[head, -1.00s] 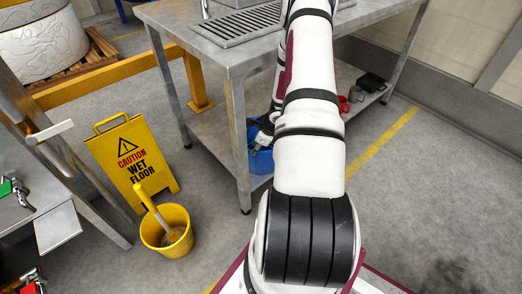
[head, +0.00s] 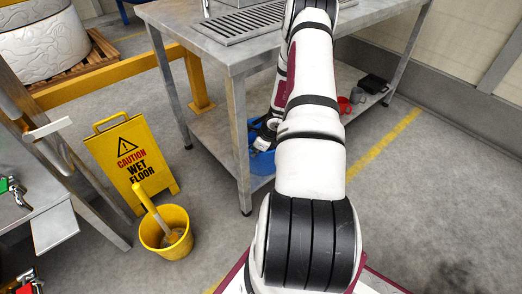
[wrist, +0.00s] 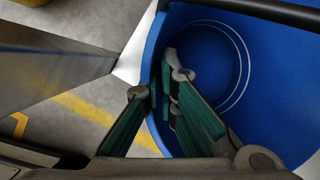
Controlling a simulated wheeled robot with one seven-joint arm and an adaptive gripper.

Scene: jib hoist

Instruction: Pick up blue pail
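The blue pail (head: 262,162) is at the lower shelf of the metal table, partly hidden behind a table leg and my arm. In the wrist view the pail (wrist: 275,100) fills the right side, with its round floor visible inside. My gripper (wrist: 160,95) straddles the pail's left wall, one finger outside and one inside. In the head view the gripper (head: 266,133) is small and partly hidden at the pail's rim. I cannot tell whether the pail is off the shelf.
The metal table (head: 240,120) has its leg close left of the pail. A red mug (head: 344,104), a grey mug (head: 360,95) and a black box (head: 373,83) sit farther right on the shelf. A wet floor sign (head: 132,165) and yellow bucket (head: 166,232) stand on the floor left.

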